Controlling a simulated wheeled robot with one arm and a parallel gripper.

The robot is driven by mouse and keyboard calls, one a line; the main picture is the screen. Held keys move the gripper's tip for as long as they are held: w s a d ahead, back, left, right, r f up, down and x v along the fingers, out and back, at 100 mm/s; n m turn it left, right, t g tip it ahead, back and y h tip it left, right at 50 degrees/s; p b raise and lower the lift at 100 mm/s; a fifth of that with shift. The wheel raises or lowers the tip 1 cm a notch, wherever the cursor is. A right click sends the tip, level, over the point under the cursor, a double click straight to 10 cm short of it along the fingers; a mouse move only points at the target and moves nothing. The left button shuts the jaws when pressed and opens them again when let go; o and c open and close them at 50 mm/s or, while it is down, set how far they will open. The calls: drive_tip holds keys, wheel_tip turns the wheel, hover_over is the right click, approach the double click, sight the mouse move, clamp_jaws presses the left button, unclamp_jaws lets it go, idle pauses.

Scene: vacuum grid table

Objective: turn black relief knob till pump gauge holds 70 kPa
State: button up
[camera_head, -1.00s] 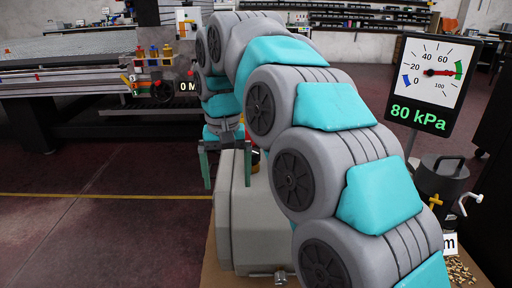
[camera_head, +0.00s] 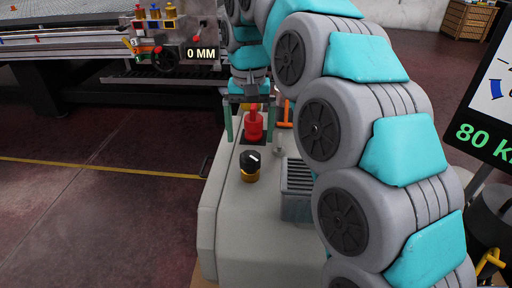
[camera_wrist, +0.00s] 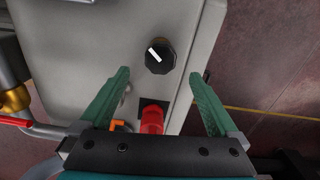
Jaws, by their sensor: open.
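The black relief knob (camera_head: 250,162) has a white pointer mark and a brass base, and stands on top of the pale grey pump housing (camera_head: 228,228). In the wrist view the knob (camera_wrist: 160,55) lies ahead of the fingertips, between their lines, with its white mark slanting to the upper left. My gripper (camera_head: 249,138) is open, its green fingers apart and empty, above the housing and beyond the knob. It also shows in the wrist view (camera_wrist: 158,75). The pump gauge (camera_head: 492,115) is cut off at the right edge; its green readout shows "80 k".
A red fitting (camera_head: 253,124) stands between my fingers, close behind the knob. An orange handle (camera_head: 285,112) and a grey finned block (camera_head: 297,188) sit to its right. A grid table with a "0 MM" display (camera_head: 201,54) is at the back left. Open floor lies left of the housing.

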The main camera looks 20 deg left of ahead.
sight(250, 156)
drive_tip(key=shift+s+f, duration=0.1)
drive_tip(key=shift+f, duration=3.6)
drive_tip(key=c, duration=1.4)
